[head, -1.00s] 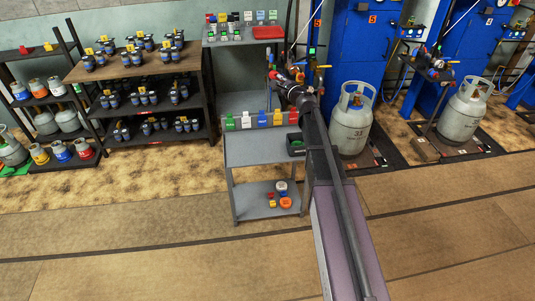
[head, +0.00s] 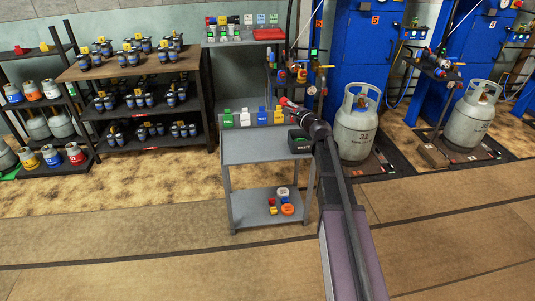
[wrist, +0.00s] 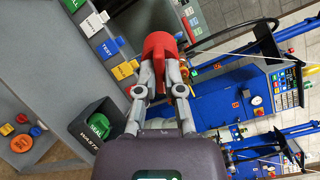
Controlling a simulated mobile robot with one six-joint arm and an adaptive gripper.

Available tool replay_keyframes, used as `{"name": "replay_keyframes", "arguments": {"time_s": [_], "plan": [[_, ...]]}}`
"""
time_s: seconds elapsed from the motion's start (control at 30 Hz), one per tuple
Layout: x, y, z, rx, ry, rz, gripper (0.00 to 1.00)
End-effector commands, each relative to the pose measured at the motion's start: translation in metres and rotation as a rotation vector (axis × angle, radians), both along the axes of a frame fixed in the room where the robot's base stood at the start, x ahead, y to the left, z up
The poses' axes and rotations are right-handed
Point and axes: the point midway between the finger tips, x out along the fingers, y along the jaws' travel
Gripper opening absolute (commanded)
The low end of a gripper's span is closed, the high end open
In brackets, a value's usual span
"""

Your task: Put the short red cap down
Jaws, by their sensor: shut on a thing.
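The short red cap (wrist: 158,48) is held between the fingertips of my gripper (wrist: 160,72) in the wrist view. In the head view my gripper (head: 291,105) is small, with a red spot of the cap (head: 284,101) at its tip. It appears over the back right part of the grey cart, near the row of coloured label blocks. Its height above the cart top is hard to tell. The cap looks apart from the blocks in the wrist view.
The grey cart (head: 250,150) carries green, white, blue (wrist: 110,47) and yellow (wrist: 125,70) blocks along its back edge. A black waste box (wrist: 88,120) holds a green seal. Several coloured caps (head: 287,208) lie on the lower shelf. A gas cylinder (head: 358,130) stands at right.

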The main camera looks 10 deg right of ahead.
Motion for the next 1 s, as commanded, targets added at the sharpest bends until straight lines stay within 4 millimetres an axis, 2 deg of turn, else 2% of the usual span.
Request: {"name": "replay_keyframes", "arguments": {"time_s": [0.03,1.0], "plan": [[-0.002,-0.002,-0.018,0.000,0.000,0.001,0.00],[-0.031,-0.035,-0.183,0.000,0.000,0.026,0.00]]}}
